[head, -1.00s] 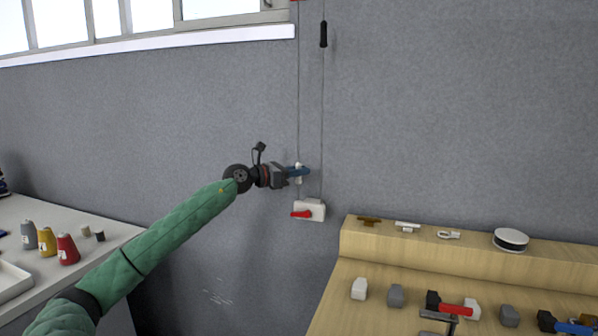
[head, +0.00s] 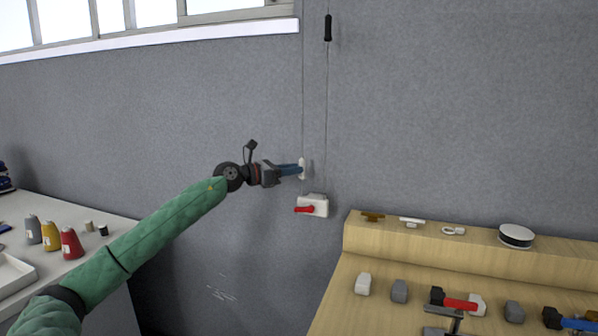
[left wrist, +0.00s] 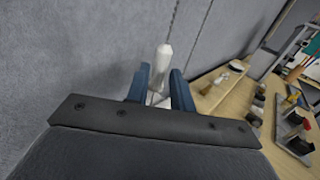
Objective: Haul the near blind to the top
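My left gripper (head: 300,169) is at the wall with its blue fingers apart. Its tips are level with a white pull handle (head: 303,163) on the left hanging cord. In the left wrist view the white handle (left wrist: 164,58) stands between and just beyond the fingertips (left wrist: 162,74), and they do not look closed on it. A black pull (head: 328,28) hangs much higher on the right cord. Below, a white wall box (head: 317,206) carries a red lever (head: 304,210) pointing left. The blind itself cannot be made out. My right gripper is out of view.
A window (head: 100,18) with a white sill runs along the upper left. A wooden bench (head: 390,245) with small parts and a white spool (head: 516,235) is at the lower right. A side table (head: 115,232) with coloured cones is at left.

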